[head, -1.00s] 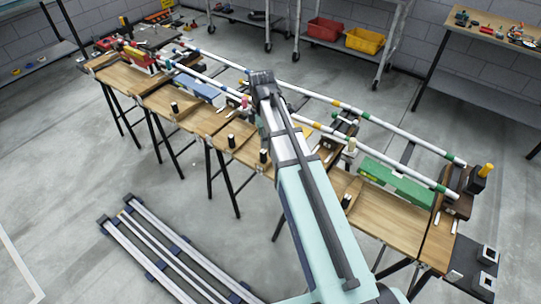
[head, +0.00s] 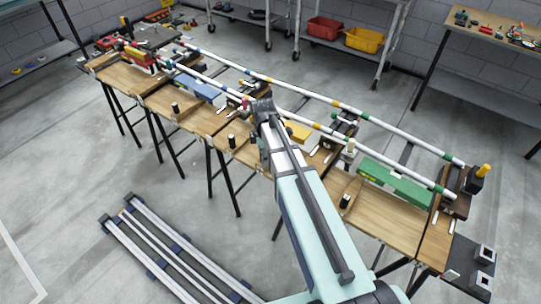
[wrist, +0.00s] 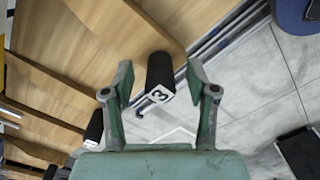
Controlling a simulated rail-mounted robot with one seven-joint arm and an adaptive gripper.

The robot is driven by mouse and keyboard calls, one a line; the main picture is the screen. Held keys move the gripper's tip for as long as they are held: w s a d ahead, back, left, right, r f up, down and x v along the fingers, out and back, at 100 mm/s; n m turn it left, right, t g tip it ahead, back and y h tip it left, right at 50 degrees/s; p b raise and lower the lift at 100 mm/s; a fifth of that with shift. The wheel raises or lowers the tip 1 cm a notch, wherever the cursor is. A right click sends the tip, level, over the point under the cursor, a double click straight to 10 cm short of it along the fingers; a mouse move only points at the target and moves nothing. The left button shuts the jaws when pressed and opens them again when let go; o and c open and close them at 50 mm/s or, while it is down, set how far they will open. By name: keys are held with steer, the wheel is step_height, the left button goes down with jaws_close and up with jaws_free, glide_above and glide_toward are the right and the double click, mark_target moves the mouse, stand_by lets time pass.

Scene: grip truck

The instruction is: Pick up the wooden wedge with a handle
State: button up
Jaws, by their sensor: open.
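A wooden piece (wrist: 120,25) lies at the top of the wrist view. A black cylindrical handle (wrist: 160,72) with a white end label reading "3" stands up from its edge. I take these to be the wooden wedge with a handle. My gripper (wrist: 161,88) is open, with one finger on each side of the handle; I see gaps and cannot tell the depth. In the head view my gripper (head: 262,108) is over the middle of the long bench, and my arm hides what is below it. Similar black handles (head: 174,107) stand along the bench's front edge.
Another black handle (wrist: 95,127) shows at the lower left of the wrist view. Striped white rails (head: 330,102) run along the bench. A green block (head: 395,184), a yellow block (head: 297,131) and a blue block (head: 200,88) lie on it. Floor in front is partly clear.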

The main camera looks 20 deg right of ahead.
steer(key=shift+f, duration=0.1)
jaws_close()
stand_by(0.3)
